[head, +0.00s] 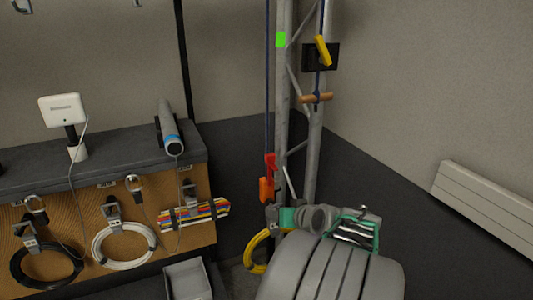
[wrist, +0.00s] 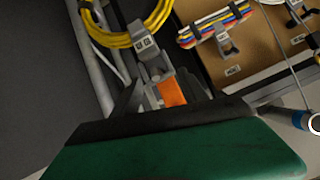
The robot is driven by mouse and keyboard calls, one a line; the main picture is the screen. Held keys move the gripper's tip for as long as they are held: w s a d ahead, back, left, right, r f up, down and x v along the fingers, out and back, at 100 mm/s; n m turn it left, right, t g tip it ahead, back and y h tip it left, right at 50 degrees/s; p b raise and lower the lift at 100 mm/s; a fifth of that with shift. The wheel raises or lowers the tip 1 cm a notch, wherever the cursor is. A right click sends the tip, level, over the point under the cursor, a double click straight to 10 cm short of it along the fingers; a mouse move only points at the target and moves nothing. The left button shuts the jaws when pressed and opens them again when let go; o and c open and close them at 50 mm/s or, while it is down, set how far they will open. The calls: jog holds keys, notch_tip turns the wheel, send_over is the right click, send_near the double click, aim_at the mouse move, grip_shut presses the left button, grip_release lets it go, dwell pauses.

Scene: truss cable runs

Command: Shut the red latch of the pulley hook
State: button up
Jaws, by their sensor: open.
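The pulley hook has an orange body (head: 266,190) hanging on a dark blue rope beside the truss. Its red latch (head: 270,163) stands up above the orange body in the head view. In the wrist view the orange body (wrist: 171,92) shows close in front of my gripper (wrist: 160,88), roughly between its dark fingers. The red latch cannot be made out there. In the head view my gripper (head: 275,215) is just below and right of the orange body, partly hidden by my own arm. The jaws are open; I cannot tell whether they touch the hook.
The grey truss (head: 283,110) stands directly behind the hook. A yellow cable coil (head: 254,252) hangs low beside my gripper. A wooden toggle (head: 316,98) and a yellow cleat (head: 323,50) are higher on the truss. A workbench (head: 110,165) with hung cables is at left.

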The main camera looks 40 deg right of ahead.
aim_at(271, 156)
jog(key=w+r+n+t, duration=0.1)
jog(key=r+t, duration=0.1)
jog(key=r, duration=0.3)
jog(key=w+d+r+t+h, duration=0.1)
jog(key=w+r+t, duration=0.1)
jog(key=r, duration=0.2)
jog(key=w+r+n+t+h, duration=0.1)
jog(key=r+t, duration=0.1)
jog(key=r, duration=0.3)
jog(key=shift+w+d+r+n, duration=0.25)
jog(key=shift+d+r+n, duration=0.05)
jog(key=shift+d, duration=0.05)
jog(key=p+x, duration=0.2)
jog(key=x, duration=0.5)
jog(key=shift+w+d+p, duration=0.2)
jog(key=shift+w+p, duration=0.1)
jog(key=shift+w, duration=0.05)
jog(key=shift+r, duration=0.1)
grip_shut()
